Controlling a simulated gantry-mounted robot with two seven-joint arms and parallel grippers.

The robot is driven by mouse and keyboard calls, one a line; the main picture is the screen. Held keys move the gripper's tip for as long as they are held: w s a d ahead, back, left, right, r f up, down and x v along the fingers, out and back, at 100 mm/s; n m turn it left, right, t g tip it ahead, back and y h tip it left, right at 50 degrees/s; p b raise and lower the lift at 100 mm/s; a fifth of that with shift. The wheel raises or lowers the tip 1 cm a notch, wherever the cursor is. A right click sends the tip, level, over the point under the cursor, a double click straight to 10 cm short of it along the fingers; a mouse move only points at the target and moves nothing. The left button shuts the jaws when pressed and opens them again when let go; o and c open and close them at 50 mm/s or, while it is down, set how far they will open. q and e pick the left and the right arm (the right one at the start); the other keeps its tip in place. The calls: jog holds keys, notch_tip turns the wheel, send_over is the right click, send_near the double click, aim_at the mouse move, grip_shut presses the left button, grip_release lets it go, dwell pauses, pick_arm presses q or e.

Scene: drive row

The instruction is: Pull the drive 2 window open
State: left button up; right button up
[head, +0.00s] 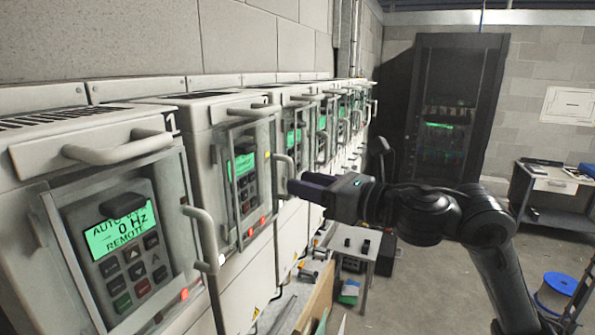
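Drive 2 is the second pale cabinet in the row along the left wall. Its framed clear window (247,200) covers a green display, keys and red lights. I cannot tell for sure whether the window is fully closed. A pale vertical handle (285,167) stands out at the window's right side. My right gripper (292,186) is dark, comes in from the right and points left, with its tip at this handle. The tip overlaps the handle's lower part, and I cannot tell whether its fingers are around it or closed. My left gripper is out of view.
Drive 1 (110,235) is nearest, with its own window handle (203,238) sticking out. More drives with protruding handles recede behind drive 2. A small table (355,241) stands below my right arm. A black rack (455,120), cart (550,185) and blue reel (560,284) stand farther right.

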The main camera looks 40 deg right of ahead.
jog(key=shift+p+x, duration=0.3)
jog(key=shift+x, duration=1)
grip_shut()
